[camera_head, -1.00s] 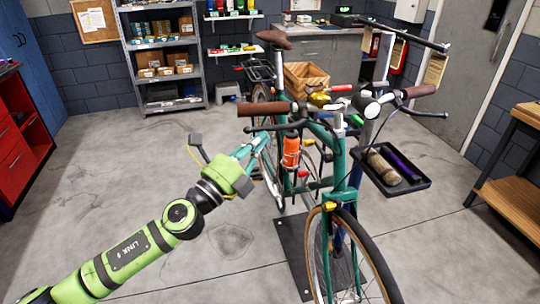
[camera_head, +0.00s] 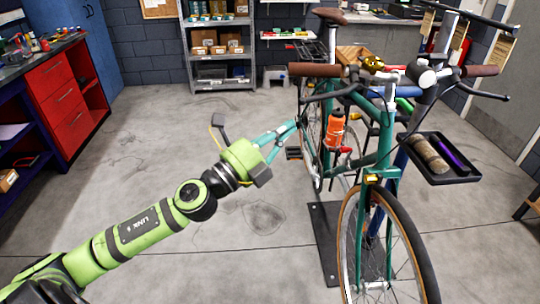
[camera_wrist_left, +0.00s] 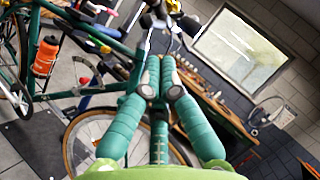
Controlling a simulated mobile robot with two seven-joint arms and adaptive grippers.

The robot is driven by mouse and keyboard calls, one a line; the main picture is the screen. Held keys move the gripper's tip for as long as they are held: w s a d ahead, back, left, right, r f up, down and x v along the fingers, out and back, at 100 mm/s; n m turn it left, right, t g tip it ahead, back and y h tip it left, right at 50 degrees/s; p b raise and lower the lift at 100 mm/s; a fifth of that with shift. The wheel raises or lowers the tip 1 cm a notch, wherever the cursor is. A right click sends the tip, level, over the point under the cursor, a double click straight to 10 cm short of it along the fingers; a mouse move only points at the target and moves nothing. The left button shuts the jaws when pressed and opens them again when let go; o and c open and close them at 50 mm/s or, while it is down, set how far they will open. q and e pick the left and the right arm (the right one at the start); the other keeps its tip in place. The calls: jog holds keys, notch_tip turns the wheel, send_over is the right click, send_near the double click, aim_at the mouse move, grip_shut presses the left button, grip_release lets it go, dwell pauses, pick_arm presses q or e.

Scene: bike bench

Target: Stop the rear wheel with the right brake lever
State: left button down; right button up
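The teal bicycle (camera_head: 384,150) stands with its front toward me. Its right brake lever, a dark bar (camera_head: 326,96), sits under the brown grip (camera_head: 315,70) on the picture's left. The rear wheel (camera_head: 303,100) is behind, partly hidden by the frame; whether it spins cannot be told. My left gripper (camera_head: 294,124) is low and left of that lever, apart from it, in front of the rear wheel in the picture. In the left wrist view its teal fingers (camera_wrist_left: 161,78) converge with tips nearly together, and nothing shows held between them. My right gripper is not in view.
An orange bottle (camera_head: 334,129) is on the bike frame. A black tray (camera_head: 463,177) with a roll and a purple item is to the right. A dark floor plate (camera_head: 323,240) lies under the bike. A red cabinet (camera_head: 70,105) stands left; the floor between is clear.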

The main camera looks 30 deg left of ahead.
pick_arm(q)
jog(key=b+v, duration=0.1)
jog(key=v, duration=0.3)
jog(key=shift+d+b, duration=0.1)
jog(key=shift+b, duration=0.2)
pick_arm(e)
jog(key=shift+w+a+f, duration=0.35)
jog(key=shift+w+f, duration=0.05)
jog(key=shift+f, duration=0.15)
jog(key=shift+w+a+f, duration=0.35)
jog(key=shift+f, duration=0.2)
pick_arm(q)
jog(key=shift+w+f, duration=0.1)
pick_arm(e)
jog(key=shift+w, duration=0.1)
